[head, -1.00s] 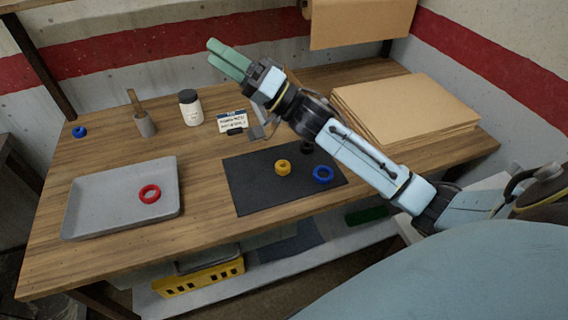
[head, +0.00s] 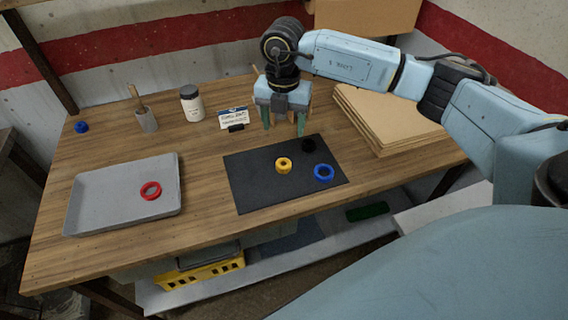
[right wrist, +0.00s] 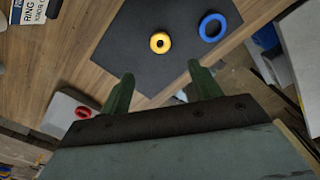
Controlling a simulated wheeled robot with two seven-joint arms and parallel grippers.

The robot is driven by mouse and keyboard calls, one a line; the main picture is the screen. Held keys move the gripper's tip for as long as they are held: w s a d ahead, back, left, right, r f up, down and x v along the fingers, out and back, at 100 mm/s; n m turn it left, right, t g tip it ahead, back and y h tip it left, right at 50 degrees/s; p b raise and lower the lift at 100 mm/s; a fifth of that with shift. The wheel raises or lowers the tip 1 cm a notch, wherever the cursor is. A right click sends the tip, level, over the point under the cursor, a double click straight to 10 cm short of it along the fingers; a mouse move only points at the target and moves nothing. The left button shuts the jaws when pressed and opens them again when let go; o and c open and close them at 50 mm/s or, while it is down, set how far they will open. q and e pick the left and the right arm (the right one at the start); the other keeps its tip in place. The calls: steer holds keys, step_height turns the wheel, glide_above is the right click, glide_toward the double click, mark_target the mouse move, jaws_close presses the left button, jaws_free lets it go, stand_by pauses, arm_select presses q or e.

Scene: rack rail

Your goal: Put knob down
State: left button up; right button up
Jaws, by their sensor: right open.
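A small black knob-like piece (head: 308,145) rests near the back right edge of the black mat (head: 250,190). I cannot make it out in the right wrist view. My right gripper (head: 284,124) points down with its green fingers apart, just behind the mat and left of the black piece. Its fingers also show in the right wrist view (right wrist: 162,88), with nothing between them. A yellow ring (head: 283,165) and a blue ring (head: 323,172) lie on the mat; the right wrist view also shows the yellow one (right wrist: 159,43) and the blue one (right wrist: 212,27). My left gripper is not in view.
A grey tray (head: 100,200) with a red ring (head: 150,190) is at the left. A label card (head: 233,117), a white jar (head: 191,105), a grey holder (head: 147,119) and a small blue ring (head: 81,127) stand behind. Cardboard sheets (head: 385,115) are stacked at the right.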

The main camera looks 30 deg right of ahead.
mark_target(283, 163)
step_height(283, 163, down, 13)
steer(key=c, duration=1.2)
